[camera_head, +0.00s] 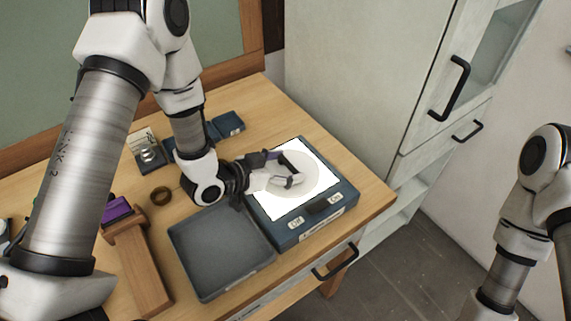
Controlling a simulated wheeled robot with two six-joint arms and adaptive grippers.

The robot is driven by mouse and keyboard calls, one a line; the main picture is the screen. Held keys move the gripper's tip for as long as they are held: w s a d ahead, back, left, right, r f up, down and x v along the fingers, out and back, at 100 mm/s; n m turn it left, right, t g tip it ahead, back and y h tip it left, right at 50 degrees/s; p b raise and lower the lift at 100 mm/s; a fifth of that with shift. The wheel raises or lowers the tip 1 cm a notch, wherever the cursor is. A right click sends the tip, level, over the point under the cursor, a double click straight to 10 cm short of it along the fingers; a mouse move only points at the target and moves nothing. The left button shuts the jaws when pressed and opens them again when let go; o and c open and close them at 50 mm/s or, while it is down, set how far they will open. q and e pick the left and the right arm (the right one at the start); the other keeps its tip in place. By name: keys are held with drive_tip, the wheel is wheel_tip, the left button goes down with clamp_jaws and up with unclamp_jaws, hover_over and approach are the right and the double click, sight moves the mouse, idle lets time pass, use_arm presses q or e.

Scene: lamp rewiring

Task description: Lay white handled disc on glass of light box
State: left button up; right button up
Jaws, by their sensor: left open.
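The light box (335,209) is a blue case at the table's right end, with a bright white glass (325,199) on top. The white handled disc (309,178) lies on the glass and looks flat, with its dark handle (296,160) on top. My left gripper (296,171) is open at the disc, with its fingers around the handle area. The fingers partly hide the disc and its handle; I cannot tell whether they touch it. My right gripper is outside the view; only part of my right arm shows at the right.
A grey open tray or lid (216,250) lies left of the light box. A wooden stand (143,270) with a purple piece (117,209), a brown ring (161,196) and small blue boxes (229,124) are on the table (372,192). A white cabinet (360,70) stands behind at the right.

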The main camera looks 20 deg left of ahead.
use_arm(q)
drive_tip(key=shift+o, duration=1.1)
drive_tip(key=shift+s+a, duration=0.15)
drive_tip(key=shift+s+a+r, duration=0.15)
drive_tip(key=shift+s, duration=0.05)
drive_tip(key=shift+w, duration=0.1)
drive_tip(key=shift+s+a, duration=0.1)
drive_tip(key=shift+s, duration=0.1)
drive_tip(key=b+v, duration=0.1)
drive_tip(key=v, duration=0.7)
drive_tip(key=shift+s+a+r, duration=0.2)
drive_tip(key=p+v, duration=0.2)
drive_tip(key=p, duration=0.1)
drive_tip(key=shift+r+p, duration=0.3)
drive_tip(key=shift+s+a+f, duration=0.2)
drive_tip(key=shift+s+f, duration=0.05)
drive_tip(key=shift+s, duration=0.1)
